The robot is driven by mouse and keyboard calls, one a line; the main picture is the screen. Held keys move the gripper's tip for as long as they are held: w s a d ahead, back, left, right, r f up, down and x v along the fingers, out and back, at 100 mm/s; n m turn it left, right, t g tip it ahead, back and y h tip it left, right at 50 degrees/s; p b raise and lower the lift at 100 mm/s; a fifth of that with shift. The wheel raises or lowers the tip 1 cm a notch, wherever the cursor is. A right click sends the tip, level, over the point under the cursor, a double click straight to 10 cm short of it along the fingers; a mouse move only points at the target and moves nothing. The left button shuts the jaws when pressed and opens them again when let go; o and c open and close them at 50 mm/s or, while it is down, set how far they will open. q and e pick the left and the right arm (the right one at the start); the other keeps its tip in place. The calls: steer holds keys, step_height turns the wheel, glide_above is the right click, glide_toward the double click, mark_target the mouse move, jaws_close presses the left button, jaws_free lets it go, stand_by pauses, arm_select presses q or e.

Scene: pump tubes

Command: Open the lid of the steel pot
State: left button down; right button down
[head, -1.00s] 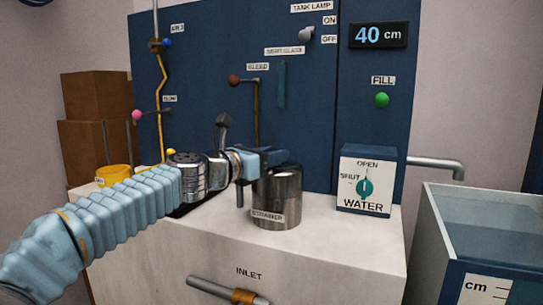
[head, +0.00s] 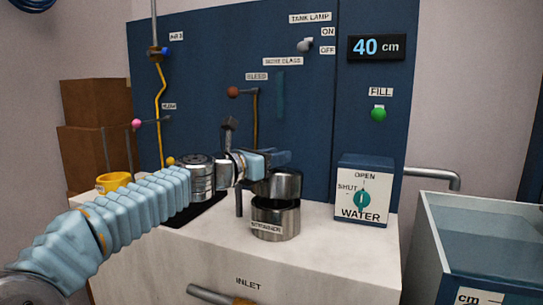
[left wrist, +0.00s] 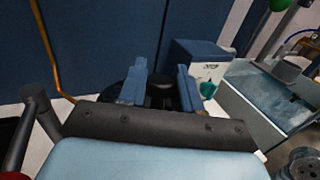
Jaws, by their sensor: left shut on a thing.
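The steel pot (head: 276,222), labelled STRAINER, stands on the white bench in the head view. Its steel lid (head: 285,184) is raised above the rim, with a dark gap between lid and pot. My left gripper (head: 277,158) is at the lid's top and is shut on the lid. In the left wrist view the blue fingers (left wrist: 160,85) close around a dark knob (left wrist: 160,92) on the lid. The pot's inside is hidden. My right gripper does not show.
The blue WATER valve box (head: 364,190) stands right of the pot. A glass water tank (head: 485,235) is at the far right. A tall blue panel (head: 215,90) is behind. A dark lever (head: 229,125) and a yellow cup (head: 113,182) are at the left.

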mark_target(280, 168)
arm_select(q)
steer(key=shift+w+d+r, duration=0.2)
steer(key=shift+w+r, duration=0.2)
steer(key=shift+r, duration=0.15)
steer(key=shift+w+d+r+g+y, duration=0.1)
steer(key=shift+w+r+g+y, duration=0.05)
steer(key=shift+w+g+y, duration=0.2)
steer(key=shift+w+n+y, duration=0.25)
steer(key=shift+w+n, duration=0.05)
steer(key=shift+w, duration=0.05)
steer(key=shift+w+d+r, duration=0.25)
steer(key=shift+w+r, duration=0.15)
steer(key=shift+w, duration=0.25)
steer(key=shift+w+d+r+n+g, duration=0.15)
steer(key=shift+w+n+g, duration=0.15)
steer(key=shift+w+g, duration=0.3)
steer(key=c, duration=0.8)
jaws_free()
steer(key=shift+c, duration=0.2)
